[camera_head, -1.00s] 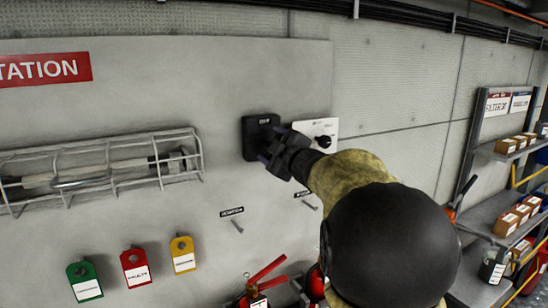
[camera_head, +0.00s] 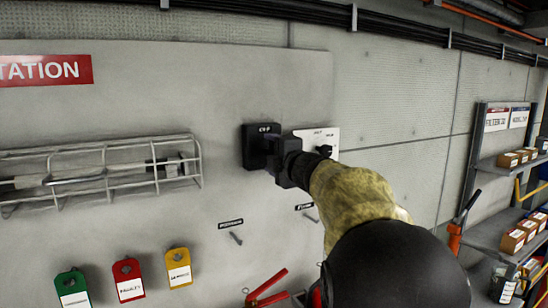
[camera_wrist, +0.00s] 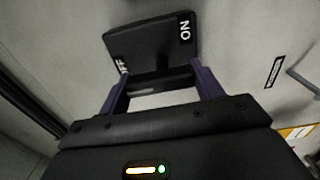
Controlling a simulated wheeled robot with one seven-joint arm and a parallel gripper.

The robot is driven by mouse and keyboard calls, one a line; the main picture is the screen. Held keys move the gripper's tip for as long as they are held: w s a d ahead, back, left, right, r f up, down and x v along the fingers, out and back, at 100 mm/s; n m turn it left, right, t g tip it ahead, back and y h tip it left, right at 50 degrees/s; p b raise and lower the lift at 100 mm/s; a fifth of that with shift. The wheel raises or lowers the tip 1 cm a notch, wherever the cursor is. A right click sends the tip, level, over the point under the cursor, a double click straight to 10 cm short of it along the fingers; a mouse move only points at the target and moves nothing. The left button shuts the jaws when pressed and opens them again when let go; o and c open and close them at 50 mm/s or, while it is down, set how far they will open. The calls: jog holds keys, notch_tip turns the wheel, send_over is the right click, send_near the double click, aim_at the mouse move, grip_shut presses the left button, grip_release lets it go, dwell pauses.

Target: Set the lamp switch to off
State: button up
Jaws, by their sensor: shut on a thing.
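The lamp switch is a black box (camera_head: 256,147) on the grey wall panel. In the wrist view the box (camera_wrist: 150,42) carries white ON lettering on its right and a partly hidden OFF on its left. My gripper (camera_head: 275,154) is at the box's right side in the head view. In the wrist view its two purple fingers (camera_wrist: 162,88) are on either side of a dark bar-like handle (camera_wrist: 160,80) on the switch, shut on it. The handle's exact setting is hard to read.
A white plate with a black knob (camera_head: 325,150) is just right of the gripper, partly behind my arm. A wire cage (camera_head: 100,172) is left of the switch. Pegs and coloured tags (camera_head: 128,280) hang below. Shelves (camera_head: 500,190) stand at the far right.

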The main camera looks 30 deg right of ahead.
jog(key=shift+f, duration=0.15)
jog(key=o, duration=1)
jog(key=s+b, duration=0.1)
jog(key=s, duration=1)
jog(key=s+b, duration=0.1)
jog(key=s, duration=0.5)
jog(key=shift+s+d+b, duration=0.2)
jog(key=shift+d+b, duration=0.05)
jog(key=shift+b, duration=0.05)
jog(key=shift+s, duration=0.1)
